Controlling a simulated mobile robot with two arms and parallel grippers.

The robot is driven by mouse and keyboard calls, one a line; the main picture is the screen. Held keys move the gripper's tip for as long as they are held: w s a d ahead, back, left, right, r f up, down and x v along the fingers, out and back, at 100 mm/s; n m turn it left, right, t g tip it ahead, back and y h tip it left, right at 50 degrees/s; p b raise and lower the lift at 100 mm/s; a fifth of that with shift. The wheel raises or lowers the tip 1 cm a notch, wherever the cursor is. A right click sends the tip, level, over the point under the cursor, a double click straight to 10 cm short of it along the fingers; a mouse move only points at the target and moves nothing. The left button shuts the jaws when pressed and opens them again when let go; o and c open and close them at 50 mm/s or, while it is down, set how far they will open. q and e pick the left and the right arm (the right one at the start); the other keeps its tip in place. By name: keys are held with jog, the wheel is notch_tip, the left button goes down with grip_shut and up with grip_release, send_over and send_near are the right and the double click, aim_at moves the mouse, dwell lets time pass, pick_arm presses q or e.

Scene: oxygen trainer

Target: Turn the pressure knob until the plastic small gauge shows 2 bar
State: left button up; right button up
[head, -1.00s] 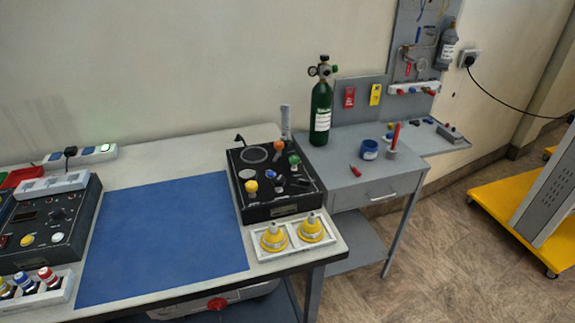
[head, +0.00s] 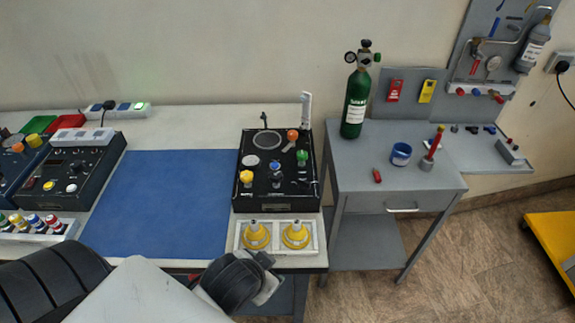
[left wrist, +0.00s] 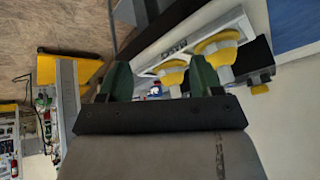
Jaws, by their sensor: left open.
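A black trainer box (head: 250,197) stands at the table's right end in the head view. Its top carries a yellow knob (head: 246,177), a blue knob (head: 275,167), an orange knob (head: 292,135) and a green knob (head: 302,157). A larger round face (head: 267,140) and a small pale round face (head: 250,161) lie flat on it. Their readings are too small to tell, and I cannot tell which knob sets pressure. My left gripper (head: 268,275) is low at the table's front edge, apart from the box. In the left wrist view it (left wrist: 160,82) is open and empty.
A white tray with two yellow cones (head: 256,235) sits in front of the box, close to my left gripper. A blue mat (head: 170,190) lies left of it. A green cylinder (head: 356,102) with gauges stands on the grey bench (head: 350,180).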

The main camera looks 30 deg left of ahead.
pick_arm(q)
jog(key=w+d+r+m+t, duration=0.2)
jog(key=w+r+m+t, duration=0.2)
jog(key=w+r+t, duration=0.8)
jog(key=w+d+r+m+g+h, duration=0.35)
jog(key=d+r+m+h, duration=0.2)
jog(key=m+h, duration=0.45)
jog(key=w+d+r+m+g+h, duration=0.35)
jog(key=d+m+h, duration=0.25)
jog(key=m+h, duration=0.5)
jog(key=m+g+y, duration=0.8)
jog(key=g+y, duration=0.4)
jog(key=y, duration=0.8)
send_over(276, 173)
notch_tip(276, 173, down, 6)
notch_tip(276, 173, down, 9)
jog(key=shift+s+f+p, duration=0.1)
jog(key=shift+p, duration=1.05)
jog(key=shift+f+m, duration=0.3)
jog(key=shift+f, duration=0.55)
pick_arm(e)
jog(key=r, duration=0.1)
jog(key=w+d+r, duration=0.1)
jog(key=shift+r, duration=0.3)
